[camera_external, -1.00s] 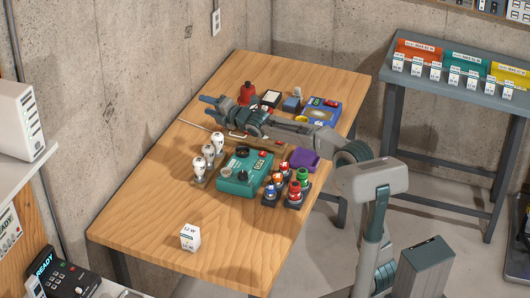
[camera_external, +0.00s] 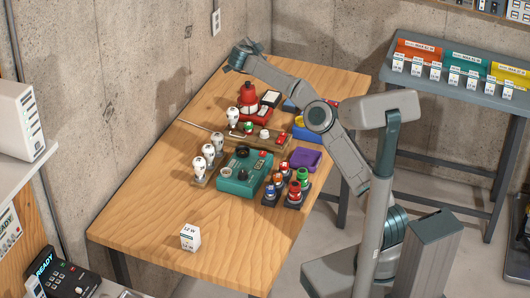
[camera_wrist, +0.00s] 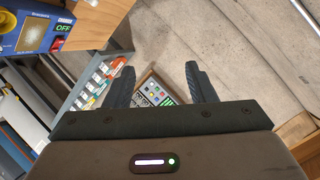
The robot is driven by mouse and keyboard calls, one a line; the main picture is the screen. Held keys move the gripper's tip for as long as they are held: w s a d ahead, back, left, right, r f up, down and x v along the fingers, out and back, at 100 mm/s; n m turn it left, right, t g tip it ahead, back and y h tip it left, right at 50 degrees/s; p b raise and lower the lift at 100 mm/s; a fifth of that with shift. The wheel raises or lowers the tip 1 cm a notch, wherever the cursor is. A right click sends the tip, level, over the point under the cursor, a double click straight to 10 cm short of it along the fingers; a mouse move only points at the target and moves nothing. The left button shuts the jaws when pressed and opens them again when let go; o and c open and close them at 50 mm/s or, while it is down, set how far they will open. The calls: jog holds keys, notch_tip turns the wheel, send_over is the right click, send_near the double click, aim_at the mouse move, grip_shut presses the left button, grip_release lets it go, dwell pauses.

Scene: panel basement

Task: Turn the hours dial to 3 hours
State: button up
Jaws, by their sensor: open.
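A teal box (camera_external: 262,164) lies on the wooden table in the external view. It carries a dark knob (camera_external: 242,151), a pale round dial (camera_external: 226,172) and another dark knob (camera_external: 244,175). Their markings are too small to read, so I cannot tell which is the hours dial. My gripper (camera_external: 238,57) is raised over the far left corner of the table, well away from the teal box. In the wrist view my gripper (camera_wrist: 160,80) is open, with nothing between its fingers. The teal box is not in the wrist view.
White bulbs (camera_external: 208,152), a red lantern-like object (camera_external: 249,97), a purple tray (camera_external: 306,158) and several coloured knobs stand around the teal box. A white box (camera_external: 190,237) is at the front. A blue device (camera_wrist: 27,20) with an "OFF" label shows in the wrist view.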

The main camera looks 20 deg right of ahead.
notch_tip(320, 180, down, 7)
jog(key=s+d+m+g+y+p, duration=0.2)
jog(key=s+m+g+y+p, duration=0.1)
jog(key=m+g, duration=0.15)
jog(key=m+g+y+p, duration=0.3)
jog(key=g+y+p, duration=0.1)
jog(key=g+y, duration=0.2)
send_over(264, 132)
notch_tip(264, 132, down, 7)
jog(key=shift+n, duration=0.25)
notch_tip(264, 132, down, 14)
jog(key=shift+d+r, duration=0.1)
jog(key=shift+r, duration=0.05)
jog(key=c, duration=1)
